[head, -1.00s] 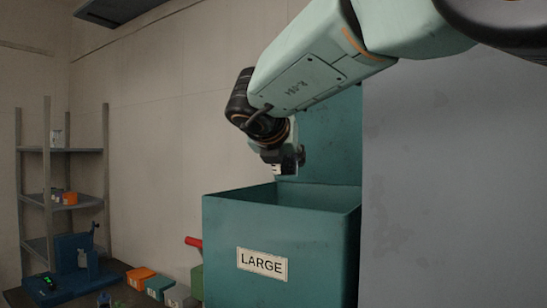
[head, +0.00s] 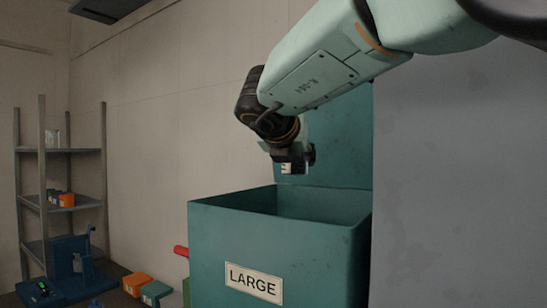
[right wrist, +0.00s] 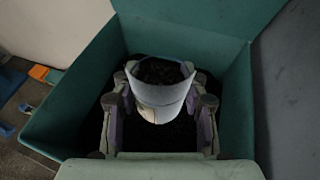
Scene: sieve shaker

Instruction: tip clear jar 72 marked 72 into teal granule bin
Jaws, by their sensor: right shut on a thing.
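The teal granule bin (head: 232,235) stands in the middle of the head view, open at the top, with a "LARGE" label on its front. My right gripper (head: 290,166) hangs over the bin's opening. In the right wrist view my right gripper (right wrist: 160,88) is shut on a clear, whitish jar (right wrist: 158,113), with a finger on each side. The jar's mouth shows dark granules inside, and its 72 mark cannot be read. Dark granules also lie in the bin below. My left gripper is not in view.
A grey panel (head: 455,180) stands right of the bin. A shelf rack (head: 75,151) with small containers is at the far left. A blue device (head: 70,262), an orange block (head: 137,284) and a red handle (head: 181,251) are left of the bin.

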